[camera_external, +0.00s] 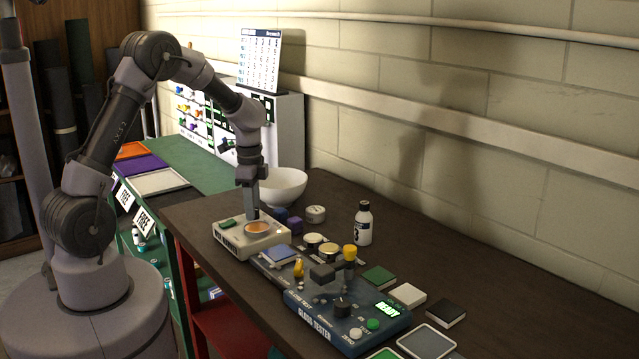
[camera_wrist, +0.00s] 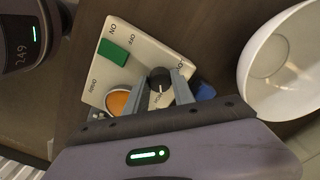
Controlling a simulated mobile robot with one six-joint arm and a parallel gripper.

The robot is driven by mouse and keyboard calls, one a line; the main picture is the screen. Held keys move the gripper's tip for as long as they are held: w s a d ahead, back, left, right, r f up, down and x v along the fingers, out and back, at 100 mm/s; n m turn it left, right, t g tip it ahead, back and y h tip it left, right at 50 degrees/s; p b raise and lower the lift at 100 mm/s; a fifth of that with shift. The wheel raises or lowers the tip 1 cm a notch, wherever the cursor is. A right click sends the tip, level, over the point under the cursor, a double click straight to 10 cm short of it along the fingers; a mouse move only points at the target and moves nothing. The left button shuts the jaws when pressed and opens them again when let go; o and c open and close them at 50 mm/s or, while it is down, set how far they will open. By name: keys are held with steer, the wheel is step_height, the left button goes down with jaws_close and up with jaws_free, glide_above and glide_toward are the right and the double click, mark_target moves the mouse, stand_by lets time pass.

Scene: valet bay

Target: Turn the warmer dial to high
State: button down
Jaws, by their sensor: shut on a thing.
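The warmer (camera_external: 235,240) is a cream box near the table's left end. It has a green switch (camera_wrist: 114,51) with ON and OFF marks and a round orange plate (camera_wrist: 117,102). The warmer dial (camera_wrist: 159,76) is a small black knob on its top. My gripper (camera_external: 253,214) points down at the warmer's far side; in the wrist view its two fingers (camera_wrist: 162,86) are shut on the dial. A light pointer mark shows by the knob, but the fingers partly cover the markings, so I cannot tell the exact setting.
A white bowl (camera_external: 284,188) stands behind the warmer. The table's back right is clear.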

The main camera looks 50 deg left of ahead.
stand_by(0.4)
steer(key=c, duration=1.1)
jaws_free()
steer(key=shift+o, duration=0.2)
step_height(320, 180, up, 17)
steer(key=p, duration=0.6)
steer(key=shift+r, duration=0.2)
